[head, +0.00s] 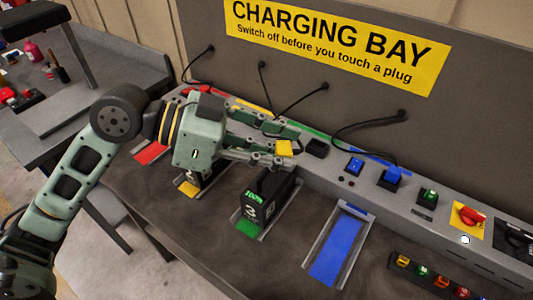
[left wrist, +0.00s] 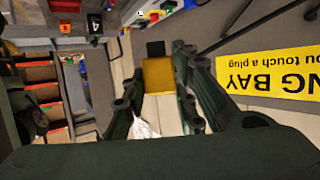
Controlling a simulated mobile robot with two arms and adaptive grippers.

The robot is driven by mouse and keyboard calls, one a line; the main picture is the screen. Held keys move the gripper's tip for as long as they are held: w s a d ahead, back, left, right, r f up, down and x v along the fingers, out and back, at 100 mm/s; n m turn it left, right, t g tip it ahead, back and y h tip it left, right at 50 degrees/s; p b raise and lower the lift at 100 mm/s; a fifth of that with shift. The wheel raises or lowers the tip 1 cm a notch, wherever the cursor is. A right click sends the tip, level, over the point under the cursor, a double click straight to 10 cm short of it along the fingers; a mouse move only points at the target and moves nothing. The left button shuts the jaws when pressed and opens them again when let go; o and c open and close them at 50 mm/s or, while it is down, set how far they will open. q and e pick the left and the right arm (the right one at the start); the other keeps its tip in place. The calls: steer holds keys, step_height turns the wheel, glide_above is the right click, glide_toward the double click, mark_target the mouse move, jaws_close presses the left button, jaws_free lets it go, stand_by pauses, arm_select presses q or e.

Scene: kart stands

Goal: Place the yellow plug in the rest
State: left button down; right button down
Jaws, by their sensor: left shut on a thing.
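My left gripper (head: 286,146) is shut on the yellow plug (head: 284,148). It holds the plug above the grey console, just above and behind the black battery marked 3. The left wrist view shows the plug (left wrist: 158,75) between the two fingers, with a black end piece beyond it. A dark block (head: 316,148) sits on the console just right of the plug, apart from it; I cannot tell for sure whether it is the rest. The gripper hides part of the console behind it. My right gripper is not in view.
The battery (head: 265,192) stands in the green-marked bay. The blue-marked bay (head: 338,247) is empty. A blue plug (head: 390,178), a green switch (head: 428,196) and a red knob (head: 470,216) are along the console (head: 450,235). Black cables hang from the wall behind.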

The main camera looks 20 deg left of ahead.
arm_select(q)
steer(key=shift+w+d+n+t+y, duration=1)
steer(key=shift+w+d+n+t, duration=0.8)
steer(key=shift+w+d, duration=1.85)
steer(key=s+a+f+m+g+y, duration=0.1)
steer(key=s+a+f+m+g, duration=0.1)
steer(key=f+m+g, duration=0.3)
steer(key=s+a+f+m+g+y, duration=0.1)
steer(key=f+m+g, duration=0.4)
steer(key=m+g, duration=0.7)
steer(key=shift+s+a+g, duration=0.45)
steer(key=shift+a+g, duration=0.15)
